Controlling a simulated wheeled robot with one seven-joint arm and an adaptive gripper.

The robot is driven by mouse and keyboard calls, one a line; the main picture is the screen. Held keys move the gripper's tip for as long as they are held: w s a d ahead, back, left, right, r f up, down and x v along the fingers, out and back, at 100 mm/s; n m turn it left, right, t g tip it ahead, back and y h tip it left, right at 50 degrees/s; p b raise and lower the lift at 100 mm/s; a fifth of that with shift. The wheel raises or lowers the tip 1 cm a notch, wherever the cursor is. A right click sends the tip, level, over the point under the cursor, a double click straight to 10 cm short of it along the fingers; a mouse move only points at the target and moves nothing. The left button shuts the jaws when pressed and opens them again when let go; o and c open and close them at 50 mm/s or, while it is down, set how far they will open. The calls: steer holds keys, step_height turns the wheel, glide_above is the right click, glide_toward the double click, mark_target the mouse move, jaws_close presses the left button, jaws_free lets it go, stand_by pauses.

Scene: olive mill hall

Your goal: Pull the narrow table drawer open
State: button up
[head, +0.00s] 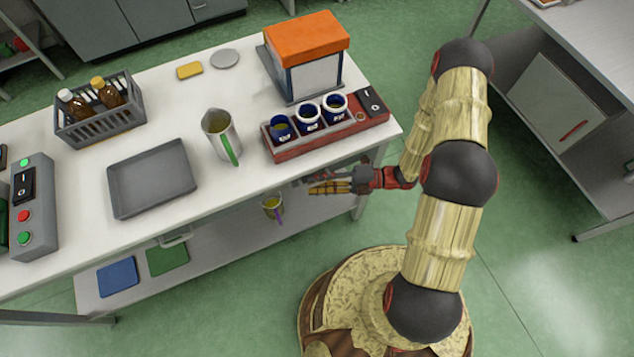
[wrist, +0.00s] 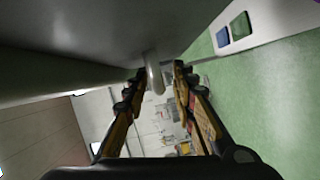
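The work table (head: 75,255) has a pale U-shaped drawer handle (head: 175,238) under its front edge. The drawer front itself is mostly hidden below the tabletop. My gripper (head: 312,186) is beside the table's front edge, well to the right of that handle, pointing left. In the wrist view my gripper (wrist: 160,72) has its two fingers apart. A pale handle (wrist: 154,75) shows in line with the gap between the fingertips, below a dark grey surface. I see no finger closed on it.
A purple-striped cup (head: 272,207) stands on the lower shelf, below and left of my gripper. The tabletop holds a red rack of cups (head: 325,133), a metal jug (head: 222,138) and a grey tray (head: 152,178). Green floor (head: 240,310) is free in front.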

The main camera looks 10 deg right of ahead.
steer(key=shift+c, duration=0.2)
jaws_close()
stand_by(0.7)
